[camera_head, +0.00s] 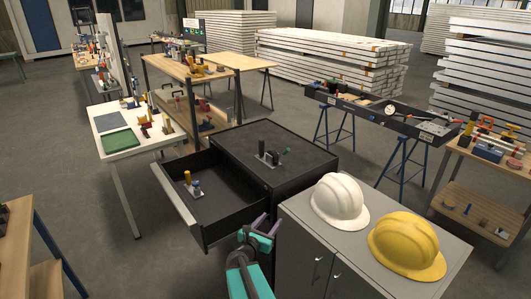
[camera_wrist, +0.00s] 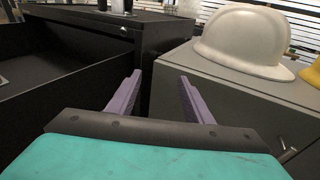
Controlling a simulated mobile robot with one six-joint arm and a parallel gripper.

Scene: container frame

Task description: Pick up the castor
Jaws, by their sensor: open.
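A small grey, blue and orange object (camera_head: 196,189), which may be the castor, lies in the open black drawer (camera_head: 240,212); it is too small to be sure. My gripper (camera_head: 264,225) is in front of the drawer's right end, beside the grey cabinet. In the wrist view my gripper (camera_wrist: 160,88) has its two purple fingers apart with nothing between them. The drawer interior shows at the left of the wrist view, with a bit of a grey item at its edge.
The black drawer cabinet (camera_head: 300,150) carries small dark and metal items (camera_head: 268,158). A grey cabinet (camera_head: 300,222) at right holds a white helmet (camera_head: 340,200) and a yellow helmet (camera_head: 405,245).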

